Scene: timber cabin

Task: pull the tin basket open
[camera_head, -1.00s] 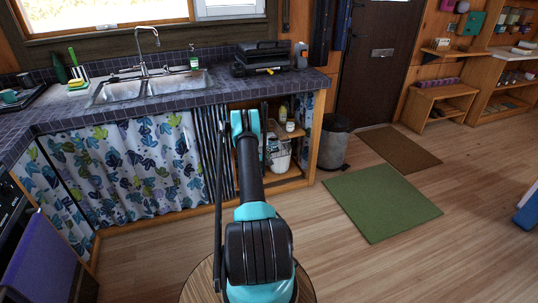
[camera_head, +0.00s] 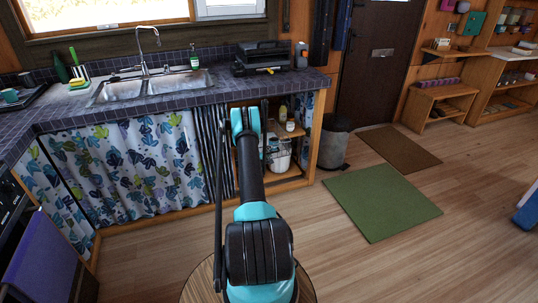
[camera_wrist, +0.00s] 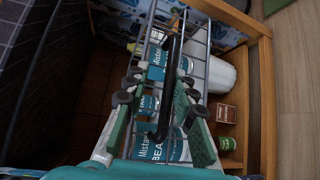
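The tin basket (camera_wrist: 203,50) is a tall wire rack in the wrist view, holding several tins with blue and white labels (camera_wrist: 172,148). Its long black handle (camera_wrist: 174,62) runs lengthwise down the middle of the picture. My gripper (camera_wrist: 158,80) has its green fingers apart, one on each side of the handle, with visible gaps. It looks open and holds nothing. In the head view my gripper (camera_head: 245,120) reaches into the open cabinet bay under the counter. My arm hides most of the basket there.
A wooden cabinet frame (camera_wrist: 266,100) borders the bay. A white bucket (camera_head: 280,154) and bottles stand on its shelves. A flowered curtain (camera_head: 130,165) hangs to the left. A grey bin (camera_head: 333,145) stands right of the cabinet.

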